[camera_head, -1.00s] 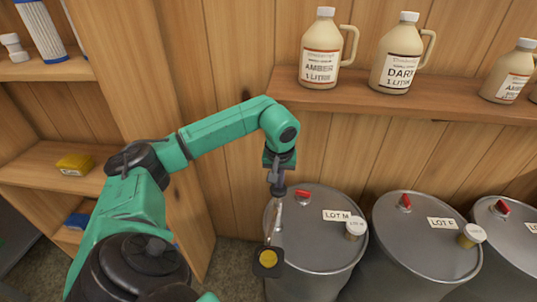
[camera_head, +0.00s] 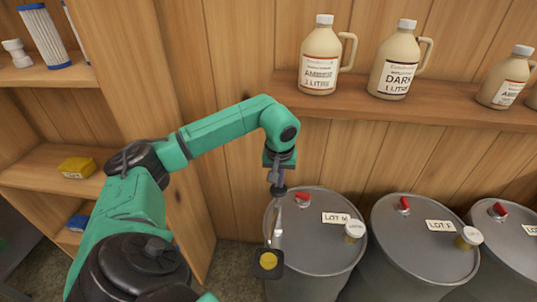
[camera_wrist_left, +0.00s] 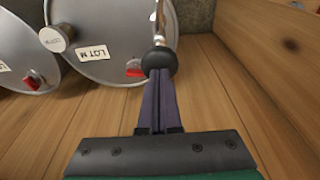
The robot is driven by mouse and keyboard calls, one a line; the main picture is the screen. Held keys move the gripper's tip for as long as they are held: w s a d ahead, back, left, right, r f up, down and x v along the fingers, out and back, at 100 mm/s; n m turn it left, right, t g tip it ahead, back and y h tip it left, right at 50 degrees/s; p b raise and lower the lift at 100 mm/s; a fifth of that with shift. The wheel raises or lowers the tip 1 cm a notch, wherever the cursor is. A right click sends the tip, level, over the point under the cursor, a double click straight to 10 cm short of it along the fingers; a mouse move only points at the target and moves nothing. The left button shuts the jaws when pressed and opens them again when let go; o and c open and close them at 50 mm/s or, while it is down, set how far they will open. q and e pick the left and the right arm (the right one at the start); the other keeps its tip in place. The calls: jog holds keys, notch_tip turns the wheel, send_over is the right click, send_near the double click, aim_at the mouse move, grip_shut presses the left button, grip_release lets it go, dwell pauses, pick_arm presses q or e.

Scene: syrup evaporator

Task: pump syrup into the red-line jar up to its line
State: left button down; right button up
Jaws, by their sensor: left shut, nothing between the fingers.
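My left gripper (camera_head: 279,178) is shut, pointing down at the near left of the LOT M drum. Its dark fingers (camera_wrist_left: 158,103) show together in the left wrist view, with nothing visible between them. A black round knob (camera_wrist_left: 159,60) is at the fingertips, on top of a metal rod (camera_head: 275,222); whether they touch is hard to tell. Below the rod is a small black square piece with a yellow round face (camera_head: 268,261). I cannot make out a jar with a red line. My right gripper is not in view.
The grey LOT M drum (camera_head: 310,240) and LOT F drum (camera_head: 415,255) stand to the right, with red-handled fittings and round caps on top. Jugs labelled AMBER (camera_head: 319,60) and DARK (camera_head: 393,65) stand on the wooden shelf (camera_head: 420,108). A yellow box (camera_head: 76,167) sits left.

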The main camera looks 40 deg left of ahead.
aim_at(279, 190)
pick_arm(q)
jog(key=shift+f+b, duration=1.4)
jog(key=shift+f, duration=0.7)
jog(key=shift+r, duration=0.15)
notch_tip(279, 190, up, 5)
jog(key=p, duration=0.4)
